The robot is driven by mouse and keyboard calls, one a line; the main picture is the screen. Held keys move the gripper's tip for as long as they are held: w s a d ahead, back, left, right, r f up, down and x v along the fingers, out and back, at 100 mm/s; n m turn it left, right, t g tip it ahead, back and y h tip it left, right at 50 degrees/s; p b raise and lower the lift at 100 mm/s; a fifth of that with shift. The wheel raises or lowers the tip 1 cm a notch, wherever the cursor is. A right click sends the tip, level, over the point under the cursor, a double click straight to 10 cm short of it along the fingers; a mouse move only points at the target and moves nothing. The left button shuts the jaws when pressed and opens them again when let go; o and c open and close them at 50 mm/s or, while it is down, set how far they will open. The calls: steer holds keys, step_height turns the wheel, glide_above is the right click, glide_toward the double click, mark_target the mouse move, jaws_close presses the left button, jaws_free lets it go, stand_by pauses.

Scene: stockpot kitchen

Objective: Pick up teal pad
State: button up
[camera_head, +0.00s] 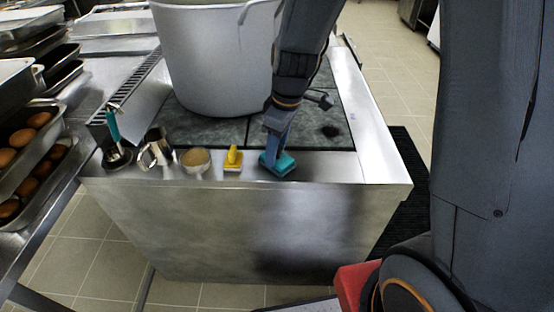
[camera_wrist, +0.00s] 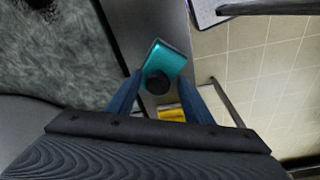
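The teal pad (camera_head: 283,166) lies on the steel front edge of the counter in the head view. In the wrist view the teal pad (camera_wrist: 168,60) is a rounded block with a round black knob (camera_wrist: 157,84) on top. My gripper (camera_head: 271,154) points down at the pad, and its fingers hide part of the pad in the head view. In the wrist view my gripper (camera_wrist: 160,80) is open, with one blue finger on each side of the knob and gaps beside it. I cannot tell whether the fingertips touch the pad.
A yellow pad (camera_head: 233,160) sits just left of the teal pad, then a small bowl (camera_head: 196,161), a metal cup (camera_head: 156,150) and a teal-handled tool (camera_head: 113,128). A large stockpot (camera_head: 215,60) stands behind. The counter right of the pad is clear.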

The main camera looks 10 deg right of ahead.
steer(key=shift+s+f, duration=0.1)
steer(key=shift+f, duration=0.05)
steer(key=shift+c, duration=1.4)
step_height(320, 180, up, 10)
steer(key=shift+r+b, duration=0.1)
steer(key=shift+b, duration=0.6)
jaws_close()
